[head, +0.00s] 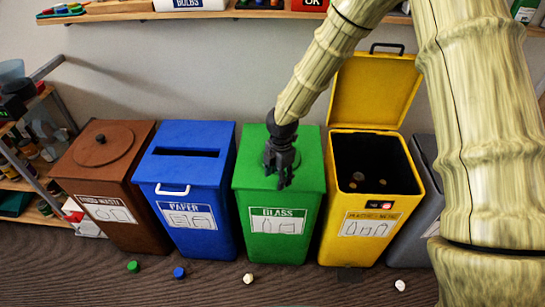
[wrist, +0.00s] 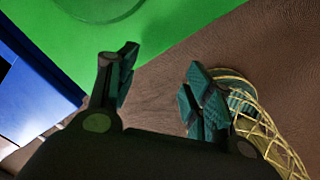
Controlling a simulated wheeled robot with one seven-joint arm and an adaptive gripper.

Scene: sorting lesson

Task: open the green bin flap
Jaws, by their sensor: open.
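The green bin (head: 277,237) labelled GLASS stands between the blue and yellow bins. Its green flap (head: 306,150) lies flat and closed on top. My gripper (head: 283,183) points down in front of the flap's front part in the head view; I cannot tell whether it touches. It hides part of a round shape on the flap. In the wrist view my gripper (wrist: 155,88) has its two fingers apart with nothing between them. The green bin (wrist: 60,35) fills the upper left there, beyond the fingers.
The blue bin (head: 190,205) and brown bin (head: 125,215) stand left. The yellow bin (head: 355,235) stands right, its lid (head: 372,90) raised. A grey bin (head: 412,240) is partly behind my arm. Several caps, including a green one (head: 133,266), lie on the floor.

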